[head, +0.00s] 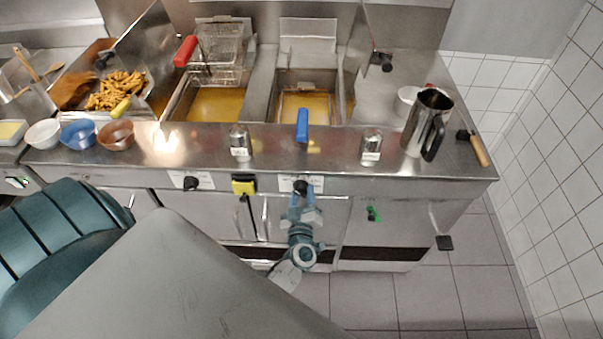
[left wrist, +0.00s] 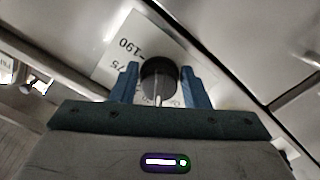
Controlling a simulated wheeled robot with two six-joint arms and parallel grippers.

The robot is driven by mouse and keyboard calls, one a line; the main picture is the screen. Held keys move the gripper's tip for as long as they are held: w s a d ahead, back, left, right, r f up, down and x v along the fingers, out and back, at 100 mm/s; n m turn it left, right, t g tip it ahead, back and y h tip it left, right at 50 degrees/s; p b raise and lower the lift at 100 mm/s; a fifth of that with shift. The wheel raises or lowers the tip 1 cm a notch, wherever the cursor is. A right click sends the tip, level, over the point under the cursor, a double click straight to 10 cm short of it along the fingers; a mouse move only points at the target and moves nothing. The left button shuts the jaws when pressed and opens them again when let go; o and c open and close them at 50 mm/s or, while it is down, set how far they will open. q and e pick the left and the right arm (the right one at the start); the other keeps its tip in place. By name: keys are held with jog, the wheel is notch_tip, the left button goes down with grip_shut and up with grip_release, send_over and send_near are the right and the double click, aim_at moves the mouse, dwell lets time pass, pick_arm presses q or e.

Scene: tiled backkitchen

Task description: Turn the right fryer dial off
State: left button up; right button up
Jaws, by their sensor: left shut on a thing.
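The right fryer dial (head: 300,187) is a dark round knob on a white label on the fryer front, below the right oil basin. My left gripper (head: 301,198) is at this dial, its blue fingers on either side of it. In the left wrist view the dial (left wrist: 158,80) sits between the two blue fingers (left wrist: 160,88), shut on it. A pale line runs down the knob's face. The label (left wrist: 125,50) behind it shows numbers, among them 190; the fingers and knob hide part of it. My right gripper is not seen.
The left fryer dial (head: 191,183) and a yellow box (head: 243,185) are to the left. A green knob (head: 373,214) is at the lower right. A steel jug (head: 427,122), shakers and a blue basket handle (head: 302,126) are above on the counter.

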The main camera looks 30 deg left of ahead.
pick_arm(q)
jog(key=n, duration=0.3)
jog(key=shift+d, duration=0.1)
jog(key=shift+w+r+n, duration=0.1)
jog(key=shift+n, duration=0.9)
jog(key=o, duration=1)
jog(key=shift+c, duration=0.2)
jog(key=b+v, duration=0.3)
jog(key=v, duration=0.4)
jog(key=shift+s, duration=0.25)
